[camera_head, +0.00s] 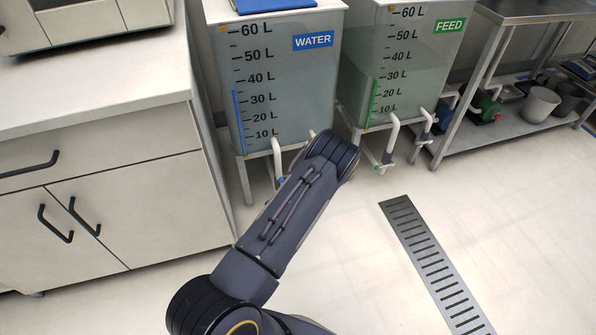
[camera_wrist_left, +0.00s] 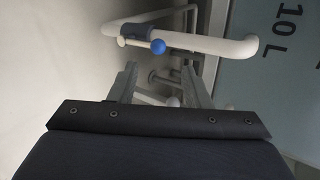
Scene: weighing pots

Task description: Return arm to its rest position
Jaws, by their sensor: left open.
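My left arm (camera_head: 300,210) reaches up from the bottom of the head view toward the front of the water tank (camera_head: 275,95). Its gripper is hidden behind the arm there. In the left wrist view my left gripper (camera_wrist_left: 159,70) is open, with nothing between its fingers. Ahead of the fingertips is the tank's white outlet pipe (camera_wrist_left: 205,40) with a blue ball knob (camera_wrist_left: 158,46). The knob appears apart from the fingers. The tank's face with a "10 L" mark (camera_wrist_left: 285,35) is at the right. My right gripper is not in view.
A white cabinet (camera_head: 90,210) with dark handles stands at the left. The feed tank (camera_head: 400,70) and a metal shelf with grey pots (camera_head: 541,104) are at the right. A floor drain (camera_head: 430,260) crosses the clear floor at the lower right.

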